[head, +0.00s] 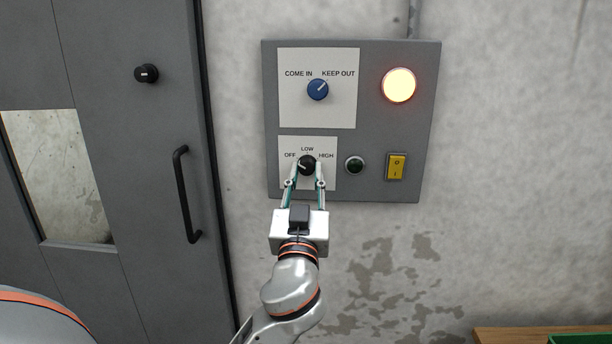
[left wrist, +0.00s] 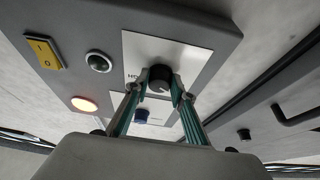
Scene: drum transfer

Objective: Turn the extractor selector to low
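The extractor selector (head: 307,163) is a round black knob on a white plate marked OFF, LOW and HIGH, on the grey wall panel. Its light mark seems to point to the left, toward the OFF side. My left gripper (head: 307,171) reaches up from below with one finger at each side of the knob. In the left wrist view the fingertips (left wrist: 161,86) lie against both sides of the selector (left wrist: 160,75). The gripper looks shut on it. My right gripper is not in view.
A blue COME IN / KEEP OUT knob (head: 318,90) sits above, pointing to KEEP OUT. A lit lamp (head: 399,85), a dark round button (head: 355,165) and a yellow rocker switch (head: 396,167) are to the right. A grey door with a handle (head: 186,194) is left.

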